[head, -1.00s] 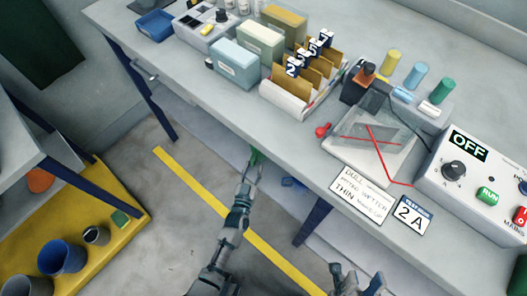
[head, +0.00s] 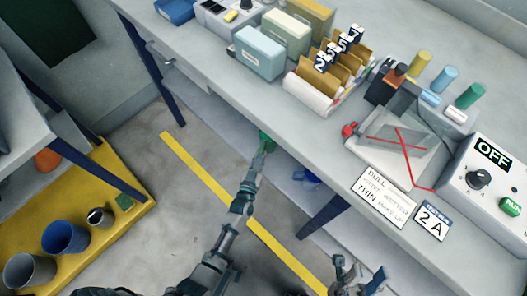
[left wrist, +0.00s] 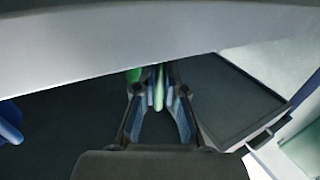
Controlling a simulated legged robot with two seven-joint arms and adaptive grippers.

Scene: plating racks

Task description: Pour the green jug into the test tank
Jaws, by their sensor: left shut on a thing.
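My left gripper (head: 264,148) is shut on the green jug (head: 266,138), just off the front edge of the bench. The bench edge hides part of the jug. In the left wrist view a green strip of the jug (left wrist: 158,88) shows between the fingers (left wrist: 158,108). The test tank looks like the clear, angular vessel (head: 388,133) on the bench, with red leads across it; the jug is apart from it, to its left. My right gripper (head: 357,280) is at the bottom edge, its fingers unclear.
A rack of numbered panels (head: 318,98), boxes (head: 260,52) and colored cylinders (head: 444,78) stand on the bench (head: 225,75). A control box reading OFF (head: 485,180) is at right. A yellow tray (head: 95,245) with pots sits lower left.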

